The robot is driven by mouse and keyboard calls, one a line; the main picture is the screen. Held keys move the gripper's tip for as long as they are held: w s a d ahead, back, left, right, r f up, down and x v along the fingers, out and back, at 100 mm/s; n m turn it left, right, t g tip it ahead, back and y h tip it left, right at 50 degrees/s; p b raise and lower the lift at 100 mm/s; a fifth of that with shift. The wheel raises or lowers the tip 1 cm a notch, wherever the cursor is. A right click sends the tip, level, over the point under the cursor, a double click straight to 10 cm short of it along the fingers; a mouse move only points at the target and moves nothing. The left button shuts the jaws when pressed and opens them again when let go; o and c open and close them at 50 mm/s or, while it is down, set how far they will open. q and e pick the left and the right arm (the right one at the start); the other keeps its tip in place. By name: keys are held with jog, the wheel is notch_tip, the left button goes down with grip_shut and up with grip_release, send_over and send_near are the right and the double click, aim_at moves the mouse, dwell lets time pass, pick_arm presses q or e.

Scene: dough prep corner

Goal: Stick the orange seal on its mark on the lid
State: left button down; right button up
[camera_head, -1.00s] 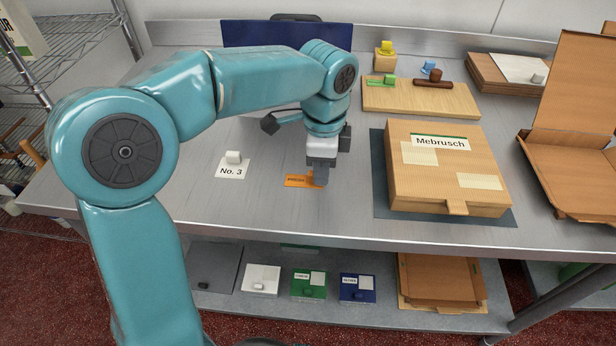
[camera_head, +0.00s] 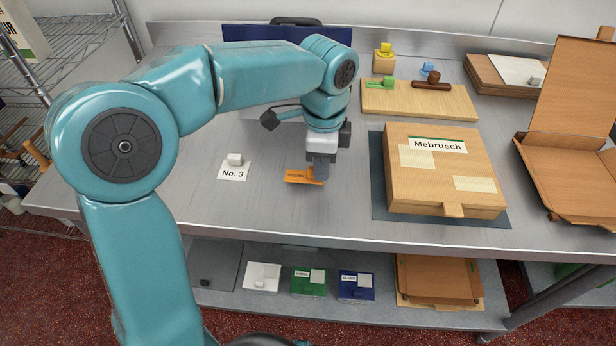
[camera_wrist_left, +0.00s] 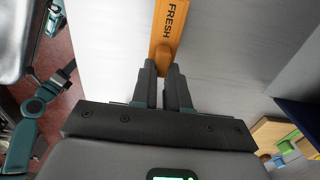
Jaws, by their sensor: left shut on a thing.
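The orange seal (camera_head: 300,176), a flat strip, is in my left gripper (camera_head: 319,176), just over the table left of the closed box. In the left wrist view the seal (camera_wrist_left: 168,28) reads "FRESH", and the fingers are shut on its near end. The box lid (camera_head: 435,170) carries a label (camera_head: 437,145) reading "Mebrusch" and two pale rectangles, one at upper left (camera_head: 417,156) and one at lower right (camera_head: 475,184). I cannot tell which is the orange seal's mark.
A white "No. 3" card (camera_head: 233,174) lies left of the seal. A wooden board (camera_head: 420,99) with stamps stands behind the box. An open box (camera_head: 572,165) is at right. Several small coloured boxes sit on the lower shelf (camera_head: 385,312). The table between seal and box is bare.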

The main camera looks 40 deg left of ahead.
dwell(0.3)
pick_arm(q)
notch_tip(320, 180, up, 4)
jog(key=p, duration=0.4)
dwell(0.5)
